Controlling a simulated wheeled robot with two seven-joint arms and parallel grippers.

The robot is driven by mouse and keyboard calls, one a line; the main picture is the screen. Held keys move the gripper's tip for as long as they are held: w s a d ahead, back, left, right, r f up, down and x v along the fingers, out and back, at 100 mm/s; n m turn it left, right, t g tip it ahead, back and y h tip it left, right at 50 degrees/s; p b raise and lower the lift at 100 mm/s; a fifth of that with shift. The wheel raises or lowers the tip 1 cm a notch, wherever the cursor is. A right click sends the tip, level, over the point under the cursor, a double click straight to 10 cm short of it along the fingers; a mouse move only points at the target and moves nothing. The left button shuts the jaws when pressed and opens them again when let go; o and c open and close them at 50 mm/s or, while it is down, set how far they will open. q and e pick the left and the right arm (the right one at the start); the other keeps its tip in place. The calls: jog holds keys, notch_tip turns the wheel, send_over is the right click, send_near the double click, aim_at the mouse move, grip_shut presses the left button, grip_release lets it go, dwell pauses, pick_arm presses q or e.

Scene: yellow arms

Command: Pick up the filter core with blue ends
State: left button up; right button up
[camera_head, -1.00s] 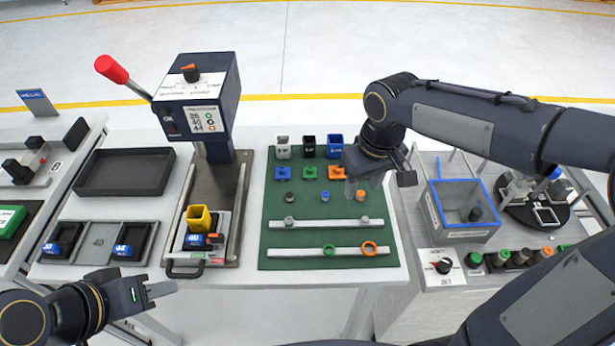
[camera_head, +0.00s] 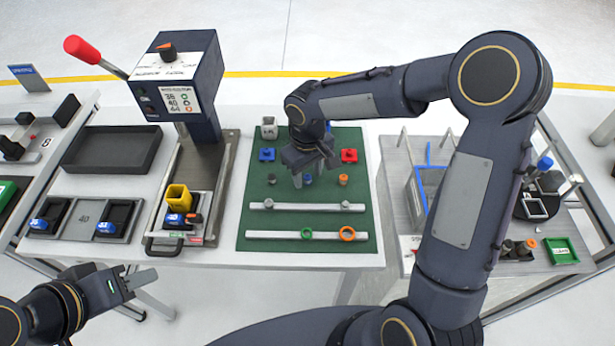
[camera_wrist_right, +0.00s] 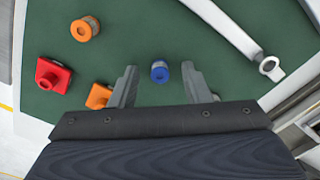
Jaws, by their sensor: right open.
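The filter core with blue ends (camera_head: 308,179) stands on the green mat in the head view, in the middle of a short row of cores. In the right wrist view the blue core (camera_wrist_right: 160,71) shows its round top between the two fingertips, with a gap on each side. My right gripper (camera_head: 311,170) is open above the mat at this core and holds nothing. How high its tips are above the mat is hard to tell. My left gripper (camera_head: 140,281) is at the lower left, empty, in front of the table; its opening is not clear.
An orange core (camera_wrist_right: 85,28) and a grey core (camera_head: 272,179) stand on either side. A red piece (camera_wrist_right: 53,75) and an orange piece (camera_wrist_right: 98,96) lie near the right gripper. Bars with rings lie nearer me on the green mat (camera_head: 255,222). A press (camera_head: 185,80) stands left.

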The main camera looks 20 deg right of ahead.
jog(key=shift+f, duration=0.1)
jog(key=shift+c, duration=0.4)
grip_shut()
